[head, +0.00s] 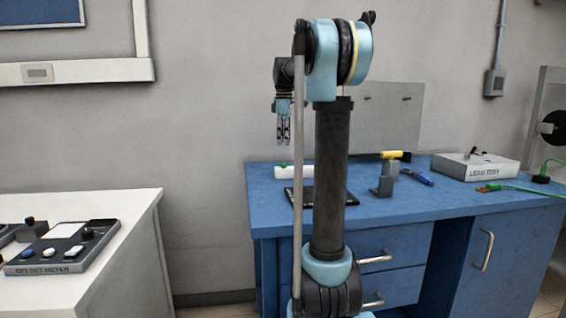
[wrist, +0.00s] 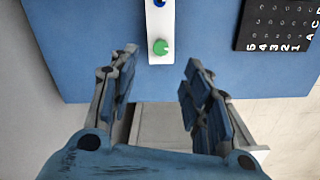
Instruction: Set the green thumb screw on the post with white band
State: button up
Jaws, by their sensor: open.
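The green thumb screw (wrist: 160,47) sits on the near end of a white strip (wrist: 160,25) on the blue bench in the wrist view. My gripper (wrist: 155,85) is open and empty, its fingers apart on either side below the screw in the picture. In the head view my gripper (head: 283,138) hangs pointing down above the left part of the bench. The white strip (head: 284,172) shows there low on the bench, partly behind my arm. A post with a white band cannot be made out in either view.
A black lettered board (wrist: 277,22) lies right of the strip. On the blue bench (head: 440,205) stand a grey block with a yellow cylinder (head: 391,154), a blue-handled tool (head: 417,177) and a leak test box (head: 475,167) with a green cable. A white counter (head: 110,230) is at left.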

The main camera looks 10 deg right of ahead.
notch_tip(320, 180, down, 10)
jog(key=shift+r, duration=0.25)
dwell(0.3)
grip_shut()
jog(key=c, duration=0.7)
grip_release()
grip_shut()
jog(key=shift+r, duration=1.7)
jog(key=shift+r, duration=1.65)
jog(key=shift+s, duration=0.1)
